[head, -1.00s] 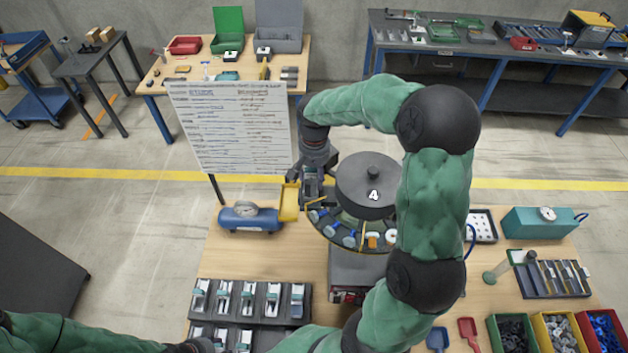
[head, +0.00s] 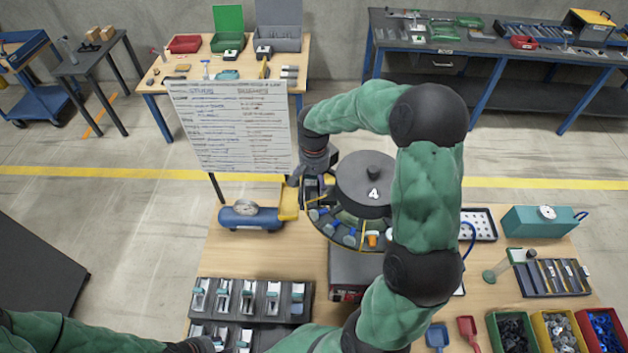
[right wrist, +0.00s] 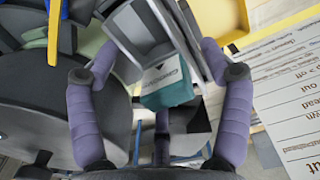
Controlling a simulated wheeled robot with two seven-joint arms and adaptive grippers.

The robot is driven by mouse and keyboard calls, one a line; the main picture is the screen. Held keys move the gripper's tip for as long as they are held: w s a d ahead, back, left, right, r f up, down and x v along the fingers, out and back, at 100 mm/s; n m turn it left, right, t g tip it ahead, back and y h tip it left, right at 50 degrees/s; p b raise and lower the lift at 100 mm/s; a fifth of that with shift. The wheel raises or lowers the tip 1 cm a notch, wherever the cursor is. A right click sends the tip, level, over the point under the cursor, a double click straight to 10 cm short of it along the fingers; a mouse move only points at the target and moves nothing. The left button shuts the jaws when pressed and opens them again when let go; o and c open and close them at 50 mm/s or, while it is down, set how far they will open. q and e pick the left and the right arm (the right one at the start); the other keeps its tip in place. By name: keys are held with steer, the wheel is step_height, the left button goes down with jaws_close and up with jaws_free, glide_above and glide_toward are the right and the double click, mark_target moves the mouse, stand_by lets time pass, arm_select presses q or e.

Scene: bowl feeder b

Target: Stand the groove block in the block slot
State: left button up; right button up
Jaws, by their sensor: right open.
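I cannot tell which place is the block slot.
A dark lid marked 4 (head: 365,190) covers the feeder's middle. A yellow chute (head: 289,204) and a blue tank (head: 250,216) stand just left. A dark rack (head: 262,316) with several white-and-teal pieces is at the front left. A white board (head: 228,130) stands behind. Bare tabletop lies between tank and rack.

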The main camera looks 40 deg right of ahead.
step_height(320, 180, up, 12)
steer(key=shift+r+b, duration=0.2)
steer(key=shift+b, duration=0.15)
steer(key=shift+f, duration=0.1)
stand_by(0.6)
